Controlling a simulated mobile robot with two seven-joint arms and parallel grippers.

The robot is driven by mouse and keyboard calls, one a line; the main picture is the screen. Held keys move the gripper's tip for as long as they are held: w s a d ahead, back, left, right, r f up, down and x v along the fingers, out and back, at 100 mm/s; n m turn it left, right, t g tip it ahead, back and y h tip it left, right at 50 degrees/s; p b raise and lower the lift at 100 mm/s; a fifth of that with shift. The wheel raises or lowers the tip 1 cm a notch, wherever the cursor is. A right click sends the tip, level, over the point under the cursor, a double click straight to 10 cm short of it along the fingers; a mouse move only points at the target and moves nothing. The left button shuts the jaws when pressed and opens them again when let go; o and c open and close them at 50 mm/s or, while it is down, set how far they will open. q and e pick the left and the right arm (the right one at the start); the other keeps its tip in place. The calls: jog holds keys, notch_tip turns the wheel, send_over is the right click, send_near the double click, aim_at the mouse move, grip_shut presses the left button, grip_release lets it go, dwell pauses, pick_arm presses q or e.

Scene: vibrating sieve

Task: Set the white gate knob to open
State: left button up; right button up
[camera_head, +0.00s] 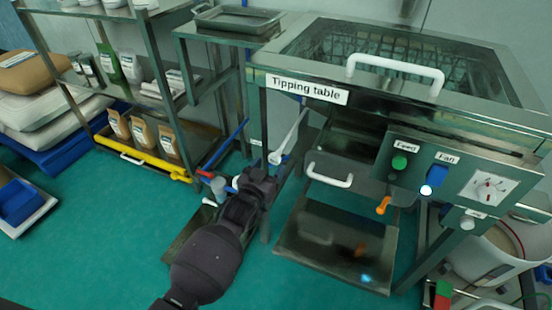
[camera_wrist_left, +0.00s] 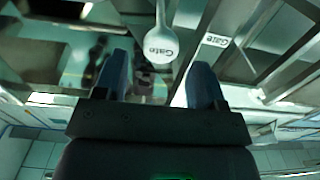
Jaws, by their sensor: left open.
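The white gate knob (camera_head: 276,158) is a round-ended white lever beside the left front leg of the tipping table. In the left wrist view the knob (camera_wrist_left: 160,46) carries the word "Gate" and appears beyond the fingertips, between them sideways. My left gripper (camera_head: 262,174) is just below the knob in the head view; its fingertips are hard to make out there. In the wrist view its two blue fingers (camera_wrist_left: 161,78) are apart with nothing held. I cannot tell whether it touches the knob. My right gripper is not in view.
The tipping table (camera_head: 420,108) has a control panel (camera_head: 452,178) with a green Feed button and blue Fan switch. An open metal tray (camera_head: 335,245) is low at its front. A shelf rack (camera_head: 150,95) with bags and bottles stands left.

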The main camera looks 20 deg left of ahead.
aim_at(273, 160)
pick_arm(q)
jog(key=w, duration=0.3)
jog(key=shift+w+f+b, duration=0.1)
jog(key=shift+f+b, duration=0.05)
jog(key=shift+b, duration=0.2)
jog(key=shift+w, duration=0.5)
jog(key=shift+w+r, duration=0.15)
jog(key=shift+r, duration=0.05)
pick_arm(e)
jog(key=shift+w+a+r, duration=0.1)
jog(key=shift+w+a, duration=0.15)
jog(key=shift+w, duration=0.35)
